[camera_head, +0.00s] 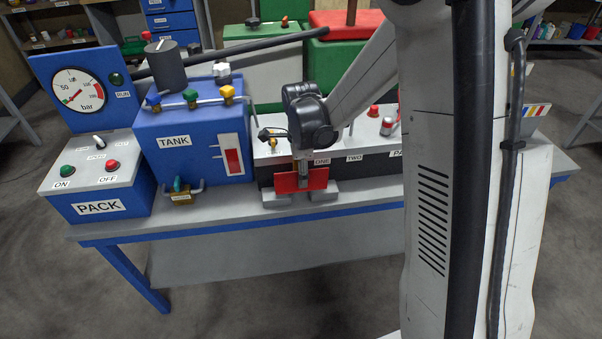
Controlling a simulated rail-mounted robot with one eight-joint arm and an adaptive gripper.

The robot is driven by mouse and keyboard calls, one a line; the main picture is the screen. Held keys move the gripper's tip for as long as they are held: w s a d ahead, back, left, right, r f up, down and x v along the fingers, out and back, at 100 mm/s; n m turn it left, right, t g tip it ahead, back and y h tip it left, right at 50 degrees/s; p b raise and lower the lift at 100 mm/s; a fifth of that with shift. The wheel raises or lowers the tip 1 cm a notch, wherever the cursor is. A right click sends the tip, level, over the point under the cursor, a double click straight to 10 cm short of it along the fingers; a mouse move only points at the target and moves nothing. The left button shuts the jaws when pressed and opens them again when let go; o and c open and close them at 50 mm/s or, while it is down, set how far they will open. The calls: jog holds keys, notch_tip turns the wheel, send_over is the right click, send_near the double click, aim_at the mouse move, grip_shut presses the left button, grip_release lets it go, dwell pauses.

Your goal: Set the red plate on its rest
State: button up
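The red plate (288,183) stands upright near the front edge of the bench. It shows just above and behind two grey blocks, the left one (274,200) and the right one (324,191), which look like its rest. I cannot tell whether the plate touches them. My gripper (304,178) points down over the middle of the plate, with a finger against its front face. It appears shut on the plate; the far finger is hidden behind it.
The blue TANK box (165,160) with coloured valves stands close to the left of my gripper. The PACK box (98,190) and pressure gauge (80,90) are farther left. A long panel with knobs (365,155) lies behind and right. My own arm blocks the right side.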

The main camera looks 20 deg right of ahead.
jog(key=shift+f+b, duration=1.15)
dwell(0.5)
jog(key=o, duration=1.5)
jog(key=shift+w+r, duration=0.1)
jog(key=shift+r, duration=0.05)
jog(key=shift+r, duration=0.3)
notch_tip(320, 180, up, 11)
jog(key=shift+r, duration=0.1)
jog(key=shift+s, duration=0.2)
